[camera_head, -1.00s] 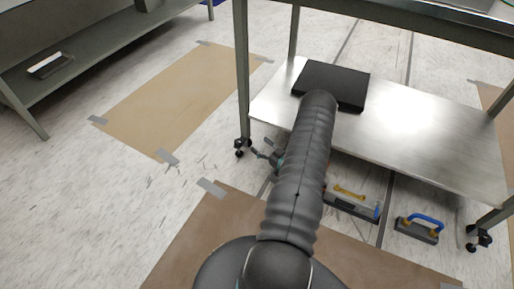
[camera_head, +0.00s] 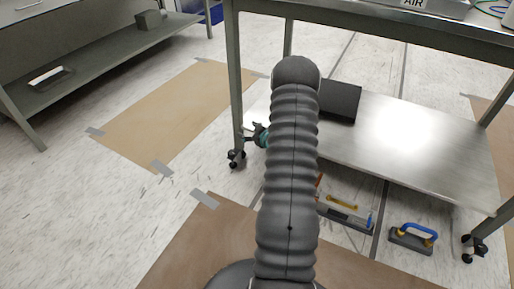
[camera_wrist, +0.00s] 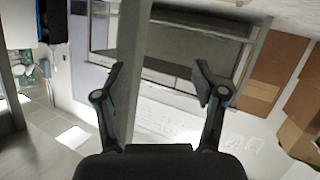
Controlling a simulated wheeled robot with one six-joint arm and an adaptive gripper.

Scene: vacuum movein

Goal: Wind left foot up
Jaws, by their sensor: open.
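The steel workbench (camera_head: 390,145) has a left front leg (camera_head: 232,85) ending in a dark caster foot (camera_head: 236,158), which stands on the floor. My gripper (camera_head: 258,134) shows partly from behind my arm, just right of that leg and a little above the foot. In the wrist view my gripper (camera_wrist: 160,68) has its two fingers wide apart and holds nothing. A metal post (camera_wrist: 131,60), seemingly that leg, runs down beside the left finger. I cannot tell whether they touch. The foot does not show in the wrist view.
A black flat box (camera_head: 340,100) lies on the lower shelf. Under the bench are a tool with a yellow handle (camera_head: 341,202) and a blue-handled tool (camera_head: 411,235). A right caster (camera_head: 475,246) stands at the right. Taped brown sheets (camera_head: 160,112) cover parts of the open floor.

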